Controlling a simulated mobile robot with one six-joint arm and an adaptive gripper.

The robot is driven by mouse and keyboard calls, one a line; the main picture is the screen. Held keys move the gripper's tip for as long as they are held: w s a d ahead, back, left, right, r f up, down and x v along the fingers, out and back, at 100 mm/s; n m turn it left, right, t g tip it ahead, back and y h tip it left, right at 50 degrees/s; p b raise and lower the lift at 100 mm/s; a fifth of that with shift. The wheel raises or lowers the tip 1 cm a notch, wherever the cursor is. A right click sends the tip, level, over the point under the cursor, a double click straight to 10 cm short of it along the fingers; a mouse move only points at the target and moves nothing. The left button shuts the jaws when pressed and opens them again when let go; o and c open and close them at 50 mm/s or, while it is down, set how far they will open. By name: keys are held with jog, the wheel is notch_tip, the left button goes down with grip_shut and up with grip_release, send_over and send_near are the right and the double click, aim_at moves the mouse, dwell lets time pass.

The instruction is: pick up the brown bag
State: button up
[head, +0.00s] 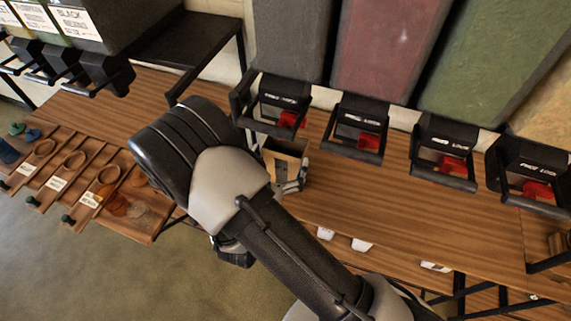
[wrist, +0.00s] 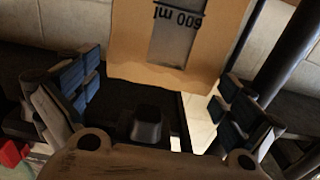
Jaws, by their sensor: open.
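The brown bag (head: 283,150) stands upright on the wooden counter, under the leftmost dispenser outlet of the right-hand row. In the wrist view the bag (wrist: 125,55) fills the upper middle, with a window and an upside-down "600 ml" mark. My gripper (head: 293,184) is at the bag's near right side in the head view, partly hidden by my arm. In the wrist view my gripper (wrist: 155,92) is open, with one blue-padded finger on each side of the picture and the bag in the gap or just ahead of it. I cannot tell whether the pads touch the bag.
Several black dispensers with red parts (head: 368,139) overhang the counter's back. The wooden counter (head: 400,210) is clear to the right of the bag. Scoops in wooden trays (head: 60,170) lie at left. A black shelf frame (head: 185,45) stands behind my arm.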

aim_at(286, 145)
jog(key=x, duration=0.4)
jog(key=shift+w+r, duration=0.1)
jog(key=shift+w, duration=0.2)
jog(key=c, duration=1.8)
